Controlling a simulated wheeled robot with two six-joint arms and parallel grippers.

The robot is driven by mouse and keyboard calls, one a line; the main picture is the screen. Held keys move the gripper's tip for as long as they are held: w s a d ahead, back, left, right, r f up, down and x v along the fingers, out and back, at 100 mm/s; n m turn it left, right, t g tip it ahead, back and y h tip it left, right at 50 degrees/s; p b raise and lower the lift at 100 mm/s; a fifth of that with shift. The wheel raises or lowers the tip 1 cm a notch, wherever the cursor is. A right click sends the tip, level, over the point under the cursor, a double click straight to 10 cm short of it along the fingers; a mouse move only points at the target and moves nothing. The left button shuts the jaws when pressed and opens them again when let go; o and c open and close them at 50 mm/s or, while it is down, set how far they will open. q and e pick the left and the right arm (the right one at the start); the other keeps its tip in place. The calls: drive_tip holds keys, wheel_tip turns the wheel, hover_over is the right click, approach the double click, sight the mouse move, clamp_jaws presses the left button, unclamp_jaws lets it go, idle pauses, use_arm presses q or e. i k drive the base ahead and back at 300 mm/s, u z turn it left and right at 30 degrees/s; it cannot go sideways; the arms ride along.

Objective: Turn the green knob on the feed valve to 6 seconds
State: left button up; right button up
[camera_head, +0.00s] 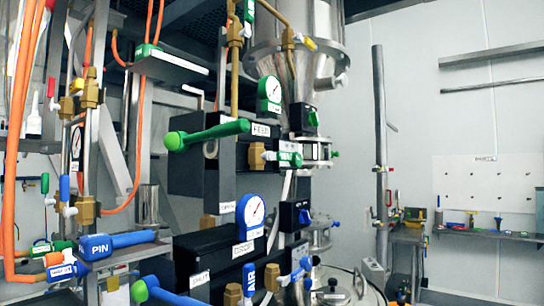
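A black box with a small green knob (313,118) sits at the upper middle, right of the green-rimmed gauge (270,94) and in front of the steel hopper pipe. The FEED label (262,130) is on the black housing just left of the knob. The knob's scale and setting are too small to read. A green lever with a round green end (206,134) sticks out left of the FEED housing. Neither of my grippers shows in this view.
A blue-rimmed gauge (251,216) and a black box with a blue knob (304,217) sit lower down. A blue PIN handle (118,243) and orange hoses (12,140) crowd the left. A steel post (380,150) stands right. A side bench (480,234) lies beyond it.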

sight(297, 162)
drive_tip(key=k, duration=0.5)
drive_tip(key=z, duration=0.65)
drive_tip(key=i, duration=0.85)
drive_tip(key=u, duration=0.7)
